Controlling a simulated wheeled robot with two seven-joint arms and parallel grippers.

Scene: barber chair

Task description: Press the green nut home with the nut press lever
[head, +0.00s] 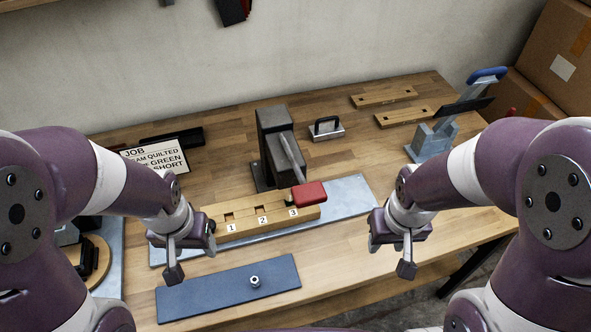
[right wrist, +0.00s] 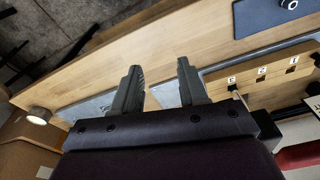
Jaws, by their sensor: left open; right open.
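The nut press (head: 275,140) is a dark grey upright block behind the wooden strip (head: 242,227), which has positions marked 1, 2 and 3. Its grey lever slopes toward me and ends in a red handle (head: 311,192) above position 3. A small dark green piece (head: 296,213), possibly the green nut, shows under the handle by position 3; its seating is hidden. My left gripper (head: 191,259) is open and empty, left of the strip. My right gripper (head: 391,257) is open and empty, right of the strip and handle; its spread fingers also show in the right wrist view (right wrist: 160,88).
A blue mat (head: 200,297) with a small silver part (head: 255,281) lies in front. A job card (head: 157,158) stands at left. A blue-handled lever tool (head: 437,138) and wooden strips (head: 404,116) are at right. A metal plate (head: 350,196) lies under the numbered strip.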

